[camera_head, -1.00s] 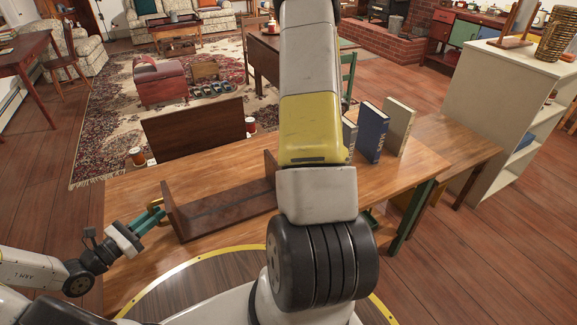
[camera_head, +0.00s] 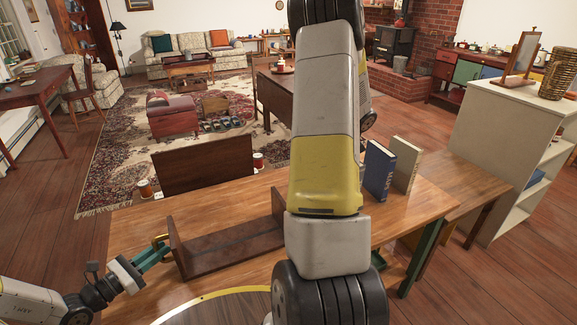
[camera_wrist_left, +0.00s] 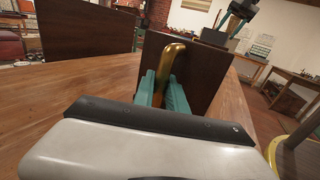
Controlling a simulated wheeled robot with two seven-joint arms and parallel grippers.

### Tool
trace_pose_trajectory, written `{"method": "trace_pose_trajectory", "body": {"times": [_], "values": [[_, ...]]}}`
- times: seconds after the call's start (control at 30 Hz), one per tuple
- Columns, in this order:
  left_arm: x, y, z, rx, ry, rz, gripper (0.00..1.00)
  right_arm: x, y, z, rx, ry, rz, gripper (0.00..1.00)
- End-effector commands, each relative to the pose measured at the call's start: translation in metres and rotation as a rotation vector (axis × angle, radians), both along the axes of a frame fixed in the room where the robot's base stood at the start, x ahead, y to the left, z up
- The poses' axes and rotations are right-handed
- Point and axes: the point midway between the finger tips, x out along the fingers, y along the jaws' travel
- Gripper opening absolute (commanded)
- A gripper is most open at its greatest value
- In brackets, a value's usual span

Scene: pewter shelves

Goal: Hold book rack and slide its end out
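The dark brown book rack (camera_head: 232,248) lies on the wooden table, with one upright end board at its left and another at its right. A brass handle (camera_wrist_left: 172,65) stands on the outer face of the left end board (camera_wrist_left: 200,75). My left gripper (camera_head: 155,254) has its teal fingers on both sides of this handle and looks closed on it. My right arm crosses the middle of the head view and hides part of the rack's right side. My right gripper (camera_wrist_left: 236,14) shows small beyond the board in the left wrist view; its finger gap is unclear.
A blue book (camera_head: 378,170) and a cream book (camera_head: 404,164) stand upright on the wooden table (camera_head: 420,212), right of my arm. A dark panel (camera_head: 205,163) and red-and-white cans (camera_head: 145,188) are behind the table. A pale shelf unit (camera_head: 500,150) stands at right.

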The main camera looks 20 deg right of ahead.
Motion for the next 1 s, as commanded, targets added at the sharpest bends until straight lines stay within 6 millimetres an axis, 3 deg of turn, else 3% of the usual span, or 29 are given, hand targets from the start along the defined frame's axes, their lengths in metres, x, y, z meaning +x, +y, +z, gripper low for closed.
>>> {"method": "trace_pose_trajectory", "body": {"times": [0.03,0.1,0.53,1.0], "values": [[0.0,0.0,0.0,0.0,0.0,0.0,0.28,0.0,0.0,0.0,0.0,0.0,0.0,0.52],[0.0,0.0,0.0,0.0,0.0,0.0,0.41,0.0,0.0,0.0,0.0,0.0,0.0,0.52],[-0.004,0.008,0.0,0.0,-0.001,0.001,0.41,0.0,0.0,0.0,0.0,0.0,0.0,0.52],[-0.048,0.088,0.0,0.003,-0.001,0.002,0.41,0.0,0.0,0.0,0.0,0.0,0.0,0.52]]}}
